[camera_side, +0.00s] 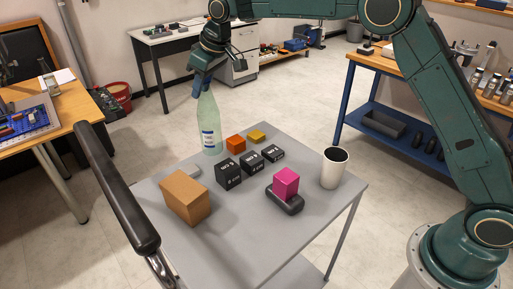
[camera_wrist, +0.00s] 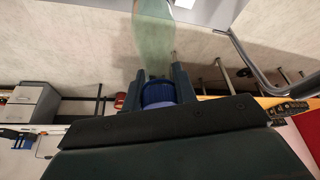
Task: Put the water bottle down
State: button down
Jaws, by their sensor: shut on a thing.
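The water bottle (camera_side: 209,122) is pale green and see-through, with a white and blue label low on its side. It is upright at the back left edge of the grey cart top (camera_side: 300,230). I cannot tell whether its base touches the cart. My gripper (camera_side: 203,86) is shut on the bottle's neck from above. In the wrist view, the blue cap (camera_wrist: 158,93) sits between my two fingers (camera_wrist: 160,88), and the bottle body (camera_wrist: 167,35) extends beyond them.
The cart also holds a brown box (camera_side: 186,197), black boxes (camera_side: 228,173), an orange cube (camera_side: 236,143), a yellow block (camera_side: 257,136), a magenta cube (camera_side: 286,182) on a dark base, and a white cup (camera_side: 334,168). A black handle (camera_side: 118,190) rises at left. The front is clear.

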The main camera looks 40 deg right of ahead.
aim_at(204, 99)
jog(key=shift+f, duration=2.1)
jog(key=c, duration=1.1)
grip_release()
jog(key=shift+r, duration=0.1)
jog(key=shift+v, duration=6.1)
